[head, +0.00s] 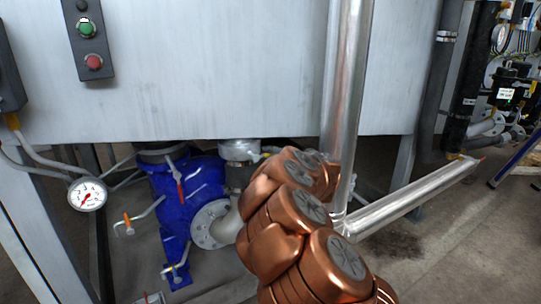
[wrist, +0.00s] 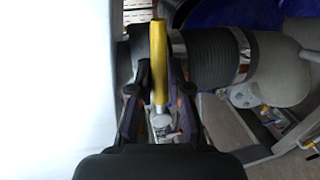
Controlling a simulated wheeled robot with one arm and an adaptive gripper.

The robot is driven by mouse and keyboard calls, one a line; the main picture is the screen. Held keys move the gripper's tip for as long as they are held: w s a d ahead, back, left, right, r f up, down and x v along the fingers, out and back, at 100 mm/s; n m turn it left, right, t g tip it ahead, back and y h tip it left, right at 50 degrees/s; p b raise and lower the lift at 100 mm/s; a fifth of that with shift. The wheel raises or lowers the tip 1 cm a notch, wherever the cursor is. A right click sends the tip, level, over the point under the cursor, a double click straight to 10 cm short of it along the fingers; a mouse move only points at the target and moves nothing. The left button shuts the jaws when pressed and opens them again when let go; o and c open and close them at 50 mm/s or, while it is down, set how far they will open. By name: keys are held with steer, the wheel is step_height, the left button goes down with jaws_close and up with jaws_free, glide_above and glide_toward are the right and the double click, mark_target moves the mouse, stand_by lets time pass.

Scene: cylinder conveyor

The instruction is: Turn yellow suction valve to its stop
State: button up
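The yellow valve handle (wrist: 158,60) stands upright in the picture in the wrist view, seen nearly edge-on. My gripper (wrist: 159,78) has one dark finger on each side of it. The fingers lean in toward the handle and appear shut on it near its middle. A dark ribbed pipe section with a metal clamp ring (wrist: 242,55) lies just right of the handle. In the head view my copper-coloured arm hides the gripper and most of the valve beside the blue pump (head: 190,195).
A large white tank (head: 230,70) hangs over the pump, and a pale surface fills the wrist view's left. A shiny vertical pipe (head: 346,90) stands close to my arm. A pressure gauge (head: 87,194), small levers and a button box (head: 88,38) are at left.

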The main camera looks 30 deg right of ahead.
steer(key=o, duration=0.4)
steer(key=s, duration=0.4)
steer(key=s+r, duration=0.1)
steer(key=s, duration=0.2)
steer(key=s+r, duration=0.1)
steer(key=s, duration=0.3)
steer(key=shift+s+a+r, duration=0.1)
steer(key=shift+s+r, duration=0.1)
steer(key=shift+s, duration=0.15)
steer(key=shift+r, duration=0.1)
